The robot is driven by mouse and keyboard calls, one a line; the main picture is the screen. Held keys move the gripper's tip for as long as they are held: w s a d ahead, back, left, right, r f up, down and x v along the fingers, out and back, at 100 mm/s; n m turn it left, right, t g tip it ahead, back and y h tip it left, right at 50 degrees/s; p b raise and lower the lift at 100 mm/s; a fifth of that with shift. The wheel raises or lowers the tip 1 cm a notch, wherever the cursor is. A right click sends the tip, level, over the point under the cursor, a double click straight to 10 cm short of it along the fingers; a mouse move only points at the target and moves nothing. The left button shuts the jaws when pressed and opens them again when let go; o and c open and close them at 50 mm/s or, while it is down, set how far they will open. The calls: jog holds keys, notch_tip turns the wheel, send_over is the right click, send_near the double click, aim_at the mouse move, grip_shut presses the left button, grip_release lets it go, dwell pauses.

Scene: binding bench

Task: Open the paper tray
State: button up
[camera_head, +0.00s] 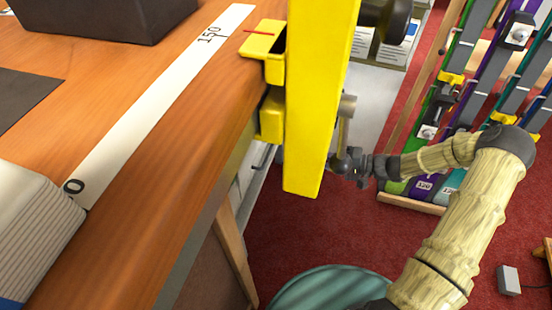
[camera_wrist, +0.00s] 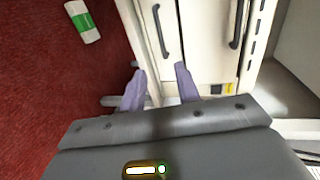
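In the wrist view, a white cabinet-like unit stands ahead with two tall pale fronts. The left front (camera_wrist: 148,55) and the right front (camera_wrist: 212,50) each carry a dark bar handle, the left handle (camera_wrist: 161,32) and the right handle (camera_wrist: 238,24). I cannot tell which front is the paper tray; both look shut. My gripper (camera_wrist: 160,69) is open and empty, its two purple-grey fingers apart, below the left handle in the picture and not visibly touching it. In the head view my gripper (camera_head: 343,166) is beside the yellow post, its fingertips partly hidden.
The yellow post (camera_head: 318,100) stands at the edge of the wooden bench (camera_head: 165,150), left of my arm. A rack of coloured rolls or strips (camera_head: 470,90) stands at the right. A green-and-white item (camera_wrist: 84,22) lies on the red carpet (camera_wrist: 60,90).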

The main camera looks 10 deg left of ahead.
jog(key=shift+w, duration=0.1)
jog(key=shift+a, duration=0.1)
jog(key=b+x, duration=0.8)
jog(key=x, duration=0.9)
grip_shut()
